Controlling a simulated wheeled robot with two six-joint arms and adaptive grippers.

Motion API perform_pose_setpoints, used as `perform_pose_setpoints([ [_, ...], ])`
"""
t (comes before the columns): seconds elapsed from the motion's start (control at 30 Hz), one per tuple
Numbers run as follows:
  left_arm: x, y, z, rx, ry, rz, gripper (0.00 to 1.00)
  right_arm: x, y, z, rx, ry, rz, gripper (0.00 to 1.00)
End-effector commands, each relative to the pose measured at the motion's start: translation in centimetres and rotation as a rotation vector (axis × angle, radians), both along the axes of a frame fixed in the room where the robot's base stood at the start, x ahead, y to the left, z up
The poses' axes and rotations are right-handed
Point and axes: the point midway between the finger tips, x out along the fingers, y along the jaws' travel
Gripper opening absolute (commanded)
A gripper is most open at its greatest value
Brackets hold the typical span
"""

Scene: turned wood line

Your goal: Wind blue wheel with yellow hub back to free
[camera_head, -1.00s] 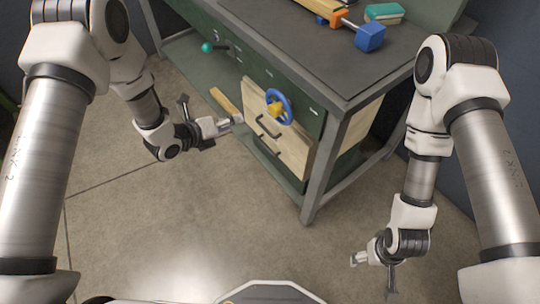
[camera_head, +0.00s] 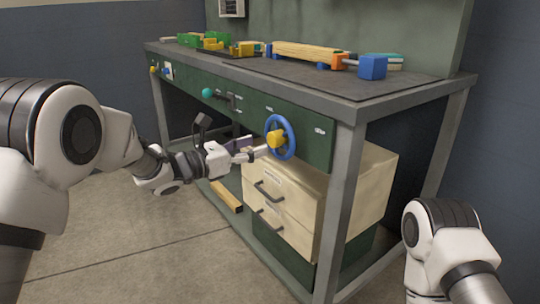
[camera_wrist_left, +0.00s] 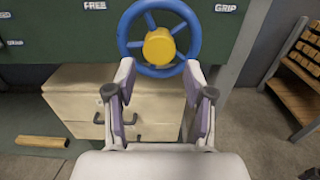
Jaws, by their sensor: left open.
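The blue wheel (camera_head: 288,128) with its yellow hub (camera_head: 275,139) is mounted on the dark green front panel of the bench. It also shows in the left wrist view as a blue rim (camera_wrist_left: 193,28) around a yellow hub (camera_wrist_left: 159,46). A "FREE" label (camera_wrist_left: 95,5) is on the panel to the wheel's left, and a "GRIP" label (camera_wrist_left: 226,8) is to its right. My left gripper (camera_head: 256,154) is open just in front of the wheel's lower part, its fingers (camera_wrist_left: 158,80) apart on either side below the hub. Contact cannot be told. My right gripper is out of view.
A pale drawer unit (camera_head: 290,190) with dark handles stands under the bench (camera_head: 320,100). A teal knob (camera_head: 207,93) sits on the panel left of the wheel. A wooden bar (camera_head: 226,196) lies on the lower shelf.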

Motion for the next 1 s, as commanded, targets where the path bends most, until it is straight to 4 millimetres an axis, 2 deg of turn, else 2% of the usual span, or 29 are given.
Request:
perform_pose_setpoints([
  [0.13, 1.7, -2.6, -0.3, 0.001, 0.0, -0.002, 0.53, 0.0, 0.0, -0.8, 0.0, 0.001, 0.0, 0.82],
  [0.3, 3.1, -4.4, -0.2, 0.001, 0.002, 0.0, 0.53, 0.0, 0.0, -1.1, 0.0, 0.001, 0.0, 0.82],
  [0.57, 3.3, -4.6, -0.1, -0.002, 0.004, 0.001, 0.53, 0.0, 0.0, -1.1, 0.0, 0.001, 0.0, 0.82],
  [0.67, 3.3, -4.6, -0.1, -0.001, 0.004, 0.001, 0.21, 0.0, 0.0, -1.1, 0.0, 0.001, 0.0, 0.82],
  [0.7, 3.3, -4.6, -0.1, -0.001, 0.004, 0.001, 0.07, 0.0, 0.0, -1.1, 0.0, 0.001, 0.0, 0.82],
  [1.0, 3.3, -4.6, -0.1, -0.007, 0.012, 0.001, 0.08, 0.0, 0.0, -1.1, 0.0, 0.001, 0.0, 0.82],
])
